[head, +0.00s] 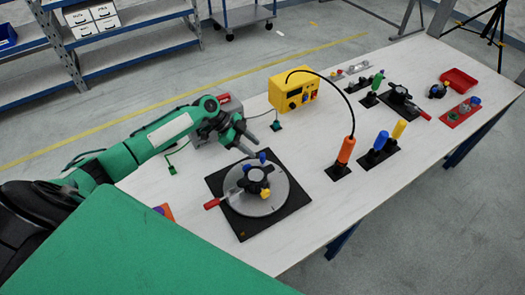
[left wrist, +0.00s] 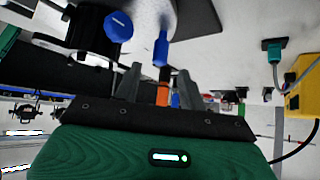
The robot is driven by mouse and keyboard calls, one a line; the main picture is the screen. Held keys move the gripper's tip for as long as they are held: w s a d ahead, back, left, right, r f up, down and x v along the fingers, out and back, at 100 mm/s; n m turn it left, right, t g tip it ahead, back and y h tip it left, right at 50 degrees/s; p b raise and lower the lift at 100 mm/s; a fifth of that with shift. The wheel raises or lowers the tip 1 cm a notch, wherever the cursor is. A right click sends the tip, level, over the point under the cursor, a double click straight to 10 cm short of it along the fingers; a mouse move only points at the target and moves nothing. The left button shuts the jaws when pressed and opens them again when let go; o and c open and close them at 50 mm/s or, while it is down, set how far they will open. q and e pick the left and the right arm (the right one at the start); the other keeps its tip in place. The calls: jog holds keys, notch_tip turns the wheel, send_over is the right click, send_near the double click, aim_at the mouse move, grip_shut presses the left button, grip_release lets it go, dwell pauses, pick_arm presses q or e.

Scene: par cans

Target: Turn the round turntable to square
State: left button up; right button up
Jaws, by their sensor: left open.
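The turntable is a round grey disc (head: 277,203) on a black square base (head: 246,231). My right gripper is not in view.
A yellow box (head: 293,92) stands behind, with a black cable to an orange-handled tool (head: 346,150). Blue and yellow handles (head: 381,141) stand to the right. A red tray (head: 459,79) is at the far end. The table is clear between turntable and orange tool.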

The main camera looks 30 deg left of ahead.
aim_at(261, 154)
pick_arm(q)
jog(key=p+x, duration=0.1)
jog(key=x, duration=0.4)
jog(key=shift+d+f, duration=0.25)
jog(key=shift+d, duration=0.05)
grip_shut()
